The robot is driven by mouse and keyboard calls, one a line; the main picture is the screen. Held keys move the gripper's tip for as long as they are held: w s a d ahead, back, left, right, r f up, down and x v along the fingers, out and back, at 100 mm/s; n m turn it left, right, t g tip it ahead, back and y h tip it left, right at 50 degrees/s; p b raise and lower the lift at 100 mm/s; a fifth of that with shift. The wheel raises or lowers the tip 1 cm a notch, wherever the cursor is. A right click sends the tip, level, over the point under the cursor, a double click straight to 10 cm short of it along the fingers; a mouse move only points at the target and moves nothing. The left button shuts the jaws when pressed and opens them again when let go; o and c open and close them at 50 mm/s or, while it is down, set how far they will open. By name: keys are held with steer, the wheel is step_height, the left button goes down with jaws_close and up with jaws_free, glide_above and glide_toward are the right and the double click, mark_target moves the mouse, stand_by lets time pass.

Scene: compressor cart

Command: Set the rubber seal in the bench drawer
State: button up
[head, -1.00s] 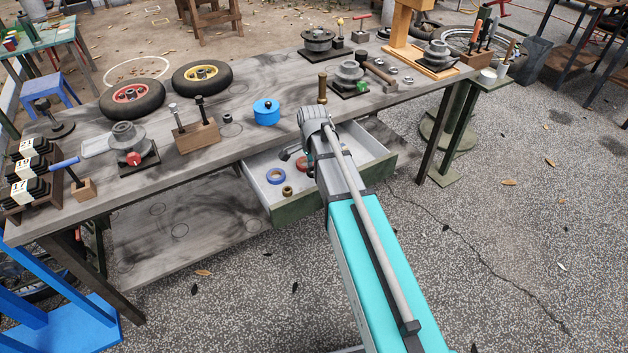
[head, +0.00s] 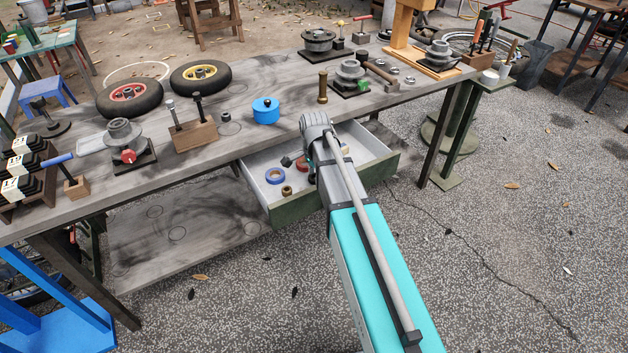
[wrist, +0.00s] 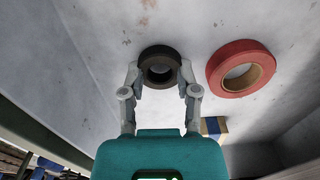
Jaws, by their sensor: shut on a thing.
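The black rubber seal (wrist: 160,54) is a thick ring seen in the wrist view. My gripper (wrist: 160,74) is shut on it, one finger at each side. Behind the seal is the pale floor of the open bench drawer (wrist: 205,25); whether the seal touches that floor I cannot tell. In the head view the drawer (head: 297,207) is pulled out under the bench top, with a green front. My arm reaches over it and covers its middle, and the seal cannot be made out clearly there.
A red tape roll (wrist: 241,48) lies right of the seal, and a yellow-and-blue item (wrist: 222,126) is partly behind my gripper. A blue ring (head: 274,176) and a brass ring (head: 286,190) lie at the drawer's left. The bench top (head: 225,155) above carries several parts.

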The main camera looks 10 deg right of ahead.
steer(key=shift+f, duration=0.15)
steer(key=shift+f, duration=0.15)
steer(key=o, duration=0.9)
step_height(320, 180, up, 12)
steer(key=p, duration=1.2)
steer(key=shift+r, duration=0.2)
steer(key=shift+s, duration=0.1)
stand_by(0.5)
